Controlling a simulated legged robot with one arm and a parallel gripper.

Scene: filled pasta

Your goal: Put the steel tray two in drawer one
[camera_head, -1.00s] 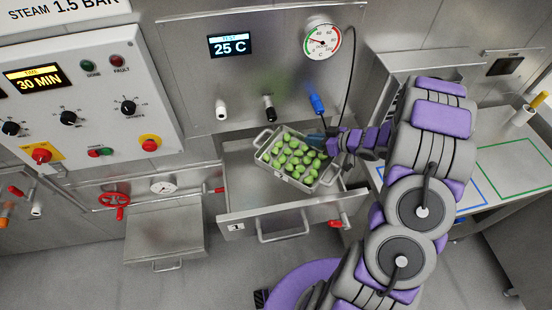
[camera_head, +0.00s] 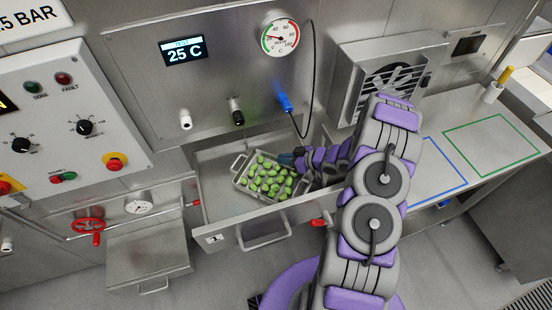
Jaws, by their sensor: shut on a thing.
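The steel tray (camera_head: 252,188) holds several green filled pasta pieces (camera_head: 268,176). It sits within the opening of the pulled-out drawer one (camera_head: 215,205), slightly tilted to the drawer's sides. I cannot tell whether it touches the drawer floor. The drawer front carries a "1" label (camera_head: 215,238) and a bar handle. My gripper (camera_head: 296,160) is at the tray's upper right end, shut on the tray; its fingertips are partly hidden by the arm and the tray's edge.
A worktop (camera_head: 465,140) with blue and green outlined areas lies to the right. A fan unit (camera_head: 388,75) stands behind my arm. A blue-tipped probe (camera_head: 285,103) with a black cable hangs above the drawer. A closed steel box (camera_head: 148,250) and red valve wheel (camera_head: 89,226) are left.

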